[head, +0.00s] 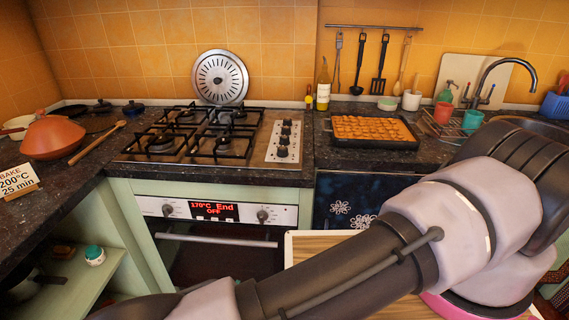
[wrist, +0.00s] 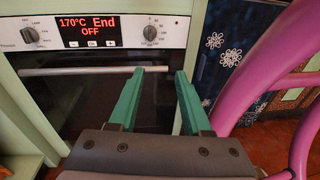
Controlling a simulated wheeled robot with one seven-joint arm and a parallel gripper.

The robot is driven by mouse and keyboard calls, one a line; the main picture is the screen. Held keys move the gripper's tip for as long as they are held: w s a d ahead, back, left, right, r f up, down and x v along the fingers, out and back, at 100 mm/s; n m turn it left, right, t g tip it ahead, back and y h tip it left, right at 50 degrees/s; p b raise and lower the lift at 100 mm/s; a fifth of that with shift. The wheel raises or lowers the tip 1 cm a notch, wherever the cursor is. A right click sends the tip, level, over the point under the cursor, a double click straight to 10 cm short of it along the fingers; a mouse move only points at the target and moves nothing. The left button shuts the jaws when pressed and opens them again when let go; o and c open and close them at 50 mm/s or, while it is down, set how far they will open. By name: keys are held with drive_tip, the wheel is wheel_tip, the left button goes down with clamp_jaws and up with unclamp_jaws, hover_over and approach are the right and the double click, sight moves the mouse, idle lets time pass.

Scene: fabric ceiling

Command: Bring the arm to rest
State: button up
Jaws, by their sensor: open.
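My gripper (wrist: 160,73) shows in the wrist view with its two green fingers apart and nothing between them. It is in front of the oven door, and the oven handle (wrist: 60,71) lies beyond the fingers. I cannot tell the exact gap to the door. In the head view my arm crosses the lower right, bent, and the gripper itself is not seen. The oven (head: 220,255) is closed, and its display reads 170°C End OFF.
A tray of baked food (head: 375,130) sits on the counter right of the gas hob (head: 200,137). A terracotta pot lid (head: 52,137) and a sign (head: 17,181) are at left. A pink curved frame (wrist: 250,75) stands close right of my gripper.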

drive_tip(key=w+d+r+m+g+h, duration=0.1)
drive_tip(key=w+d+r+m+g, duration=0.45)
drive_tip(key=r, duration=0.65)
drive_tip(key=w+d+r+m+g, duration=0.3)
drive_tip(key=w+r+m+g, duration=0.2)
drive_tip(key=w+r+m, duration=0.5)
drive_tip(key=w+d+r+m+g+h, duration=0.1)
drive_tip(key=w+d+r+m+g, duration=0.4)
drive_tip(key=r, duration=0.9)
drive_tip(key=s+d+r+m+y, duration=0.2)
drive_tip(key=d+r+m+y, duration=0.3)
drive_tip(key=d+r+m, duration=0.7)
drive_tip(key=s+d+r+m+t+y, duration=0.2)
drive_tip(key=s+d+r+m+t, duration=0.3)
drive_tip(key=s+d+r, duration=0.2)
wheel_tip(320, 180, up, 5)
drive_tip(key=d, duration=0.2)
drive_tip(key=shift+s+d+f+t, duration=0.15)
drive_tip(key=shift+d+t, duration=0.2)
